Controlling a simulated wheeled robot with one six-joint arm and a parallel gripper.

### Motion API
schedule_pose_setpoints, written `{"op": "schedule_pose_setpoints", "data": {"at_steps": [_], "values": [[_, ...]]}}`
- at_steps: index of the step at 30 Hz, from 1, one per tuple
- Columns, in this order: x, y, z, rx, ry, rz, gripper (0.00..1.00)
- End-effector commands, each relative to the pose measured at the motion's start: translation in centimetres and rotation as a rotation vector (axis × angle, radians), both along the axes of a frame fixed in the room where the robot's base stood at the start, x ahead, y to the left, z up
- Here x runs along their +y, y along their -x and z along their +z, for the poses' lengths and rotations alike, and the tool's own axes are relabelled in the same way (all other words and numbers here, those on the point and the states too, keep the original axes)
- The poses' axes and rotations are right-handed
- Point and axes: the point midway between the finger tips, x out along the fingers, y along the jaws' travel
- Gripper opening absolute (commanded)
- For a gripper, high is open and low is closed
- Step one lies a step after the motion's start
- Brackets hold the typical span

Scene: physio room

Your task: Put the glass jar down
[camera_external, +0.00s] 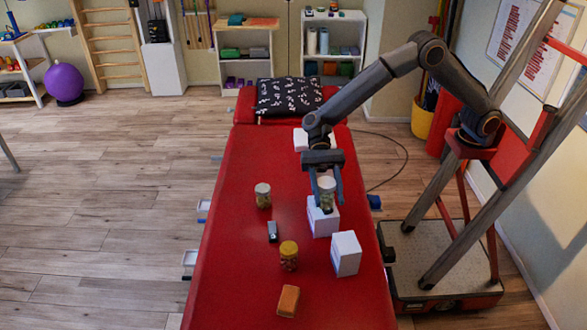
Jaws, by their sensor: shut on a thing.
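My gripper (326,190) points down over the red treatment table (235,230). It is shut on a glass jar (327,198) with a pale lid and greenish contents. The jar is upright, at the top of a white box (322,220); I cannot tell whether it touches the box. The fingers hide part of the jar. A second glass jar (263,197) with a pale lid stands on the table to the left. A third jar (288,257) with a yellow lid stands nearer the front.
Another white box (345,254) stands just in front of the first. A small dark object (272,231) and an orange-brown block (288,301) lie on the table. A patterned pillow (288,96) and a white item (301,139) are at the far end. The table's left side is clear.

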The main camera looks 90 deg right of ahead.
Motion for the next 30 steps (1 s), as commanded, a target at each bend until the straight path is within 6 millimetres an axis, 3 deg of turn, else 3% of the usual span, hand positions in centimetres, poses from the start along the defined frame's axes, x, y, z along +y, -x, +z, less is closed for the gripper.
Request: {"op": "schedule_pose_setpoints", "data": {"at_steps": [3, 9, 13, 21, 30], "values": [[3.7, 3.4, 1.2, -0.001, 0.000, 0.079, 0.12], [7.0, 6.7, 2.0, -0.001, -0.001, 0.156, 0.12], [7.7, 7.6, 1.5, 0.003, 0.001, 0.174, 0.12], [7.8, 7.6, -3.0, 0.004, 0.000, 0.174, 0.12], [7.7, 7.6, -5.5, 0.003, 0.001, 0.175, 0.12]]}}
